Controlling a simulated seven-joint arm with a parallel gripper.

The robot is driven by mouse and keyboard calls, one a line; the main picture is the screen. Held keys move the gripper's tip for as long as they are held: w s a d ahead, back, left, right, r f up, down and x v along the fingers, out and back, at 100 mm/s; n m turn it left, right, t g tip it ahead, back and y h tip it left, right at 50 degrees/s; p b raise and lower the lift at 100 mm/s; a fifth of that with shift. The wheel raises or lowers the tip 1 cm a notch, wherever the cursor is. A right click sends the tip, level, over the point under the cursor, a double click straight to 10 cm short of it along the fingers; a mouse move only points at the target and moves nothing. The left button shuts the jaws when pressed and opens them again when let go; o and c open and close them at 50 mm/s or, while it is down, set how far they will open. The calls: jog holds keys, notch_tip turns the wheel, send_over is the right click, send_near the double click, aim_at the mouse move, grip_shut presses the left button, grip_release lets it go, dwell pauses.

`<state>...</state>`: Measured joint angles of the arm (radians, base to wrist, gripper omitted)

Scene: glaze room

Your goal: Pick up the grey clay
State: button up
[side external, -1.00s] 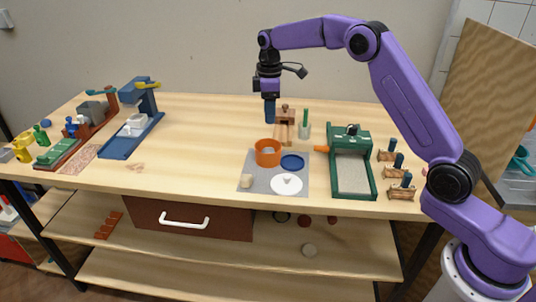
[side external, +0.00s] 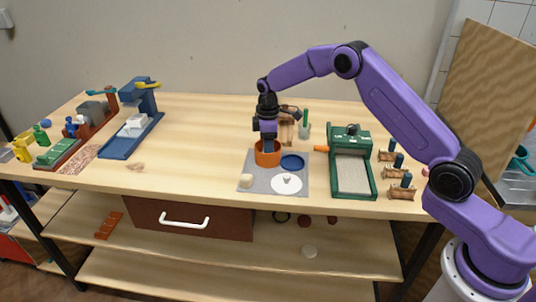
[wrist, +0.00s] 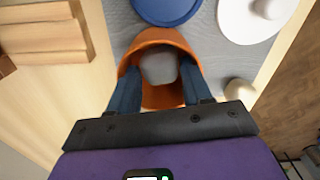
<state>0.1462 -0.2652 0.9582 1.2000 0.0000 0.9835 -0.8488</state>
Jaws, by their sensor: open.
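The grey clay (wrist: 158,68) is a rounded pale lump inside the orange pot (wrist: 155,37) in the wrist view. The side view shows the orange pot (side external: 268,160) on the grey mat, but the clay is hidden there. My gripper (wrist: 161,80) is open, with its two blue fingers at the pot, one on each side of the clay. The side view shows my gripper (side external: 268,147) pointing down at the pot's mouth. I cannot tell whether the fingers touch the clay.
A blue lid (side external: 292,162), a white knobbed lid (side external: 286,185) and a small cream piece (side external: 246,181) lie around the pot on the mat (side external: 262,185). A wooden stand (side external: 286,131) is close behind my gripper. A green-framed tray (side external: 352,190) stands to the right. The table left of the mat is clear.

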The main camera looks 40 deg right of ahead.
jog(key=shift+f, duration=0.25)
jog(key=shift+s, duration=0.1)
jog(key=c, duration=0.9)
jog(key=shift+d, duration=0.1)
grip_shut()
jog(key=shift+d+r, duration=0.1)
